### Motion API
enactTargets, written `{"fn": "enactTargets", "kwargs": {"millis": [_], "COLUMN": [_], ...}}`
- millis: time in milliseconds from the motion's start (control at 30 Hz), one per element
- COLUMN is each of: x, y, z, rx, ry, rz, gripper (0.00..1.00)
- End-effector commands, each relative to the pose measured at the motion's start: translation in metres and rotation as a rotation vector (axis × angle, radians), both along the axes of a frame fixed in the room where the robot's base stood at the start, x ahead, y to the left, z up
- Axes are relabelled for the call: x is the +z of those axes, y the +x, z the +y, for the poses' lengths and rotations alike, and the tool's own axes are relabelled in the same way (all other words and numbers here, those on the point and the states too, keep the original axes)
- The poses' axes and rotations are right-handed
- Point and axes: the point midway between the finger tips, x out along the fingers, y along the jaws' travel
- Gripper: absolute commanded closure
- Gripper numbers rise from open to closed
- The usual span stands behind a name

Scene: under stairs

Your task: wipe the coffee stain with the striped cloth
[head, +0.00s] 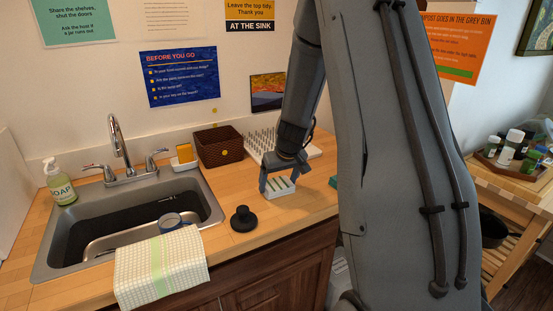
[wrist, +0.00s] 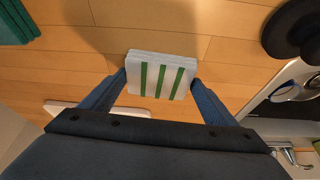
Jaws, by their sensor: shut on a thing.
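The striped cloth (head: 280,188), a folded white block with green stripes, is between the fingers of my gripper (head: 279,184) over the wooden counter. In the wrist view the cloth (wrist: 161,72) shows three green stripes, with a finger of my gripper (wrist: 159,80) pressed against each side. The cloth is at or just above the counter; I cannot tell whether it touches. I cannot make out a coffee stain; part of the counter is hidden behind my arm. The wrist view shows a brownish shade on the wood that looks like shadow.
A black round object (head: 243,218) stands left of the cloth. The sink (head: 66,240) lies further left, with a checked towel (head: 160,266) over its front edge. A brown basket (head: 219,146) and a white pegged rack (head: 310,151) stand behind. A teal item (wrist: 14,24) lies nearby.

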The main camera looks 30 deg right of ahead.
Motion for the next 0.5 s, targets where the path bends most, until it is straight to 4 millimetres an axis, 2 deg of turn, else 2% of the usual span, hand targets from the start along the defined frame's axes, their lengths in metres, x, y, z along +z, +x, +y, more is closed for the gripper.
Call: {"fn": "enactTargets", "kwargs": {"millis": [67,100,133,500], "x": [0.006,0.021,0.027,0.057], "y": [-0.001,0.000,-0.001,-0.001], "z": [0.000,-0.001,-0.002,-0.001], "rx": [-0.001,0.000,-0.002,-0.001], "ry": [0.001,-0.003,-0.004,-0.002], "rz": [0.001,-0.003,-0.003,0.000], "gripper": [0.40,0.40,0.40,0.40]}}
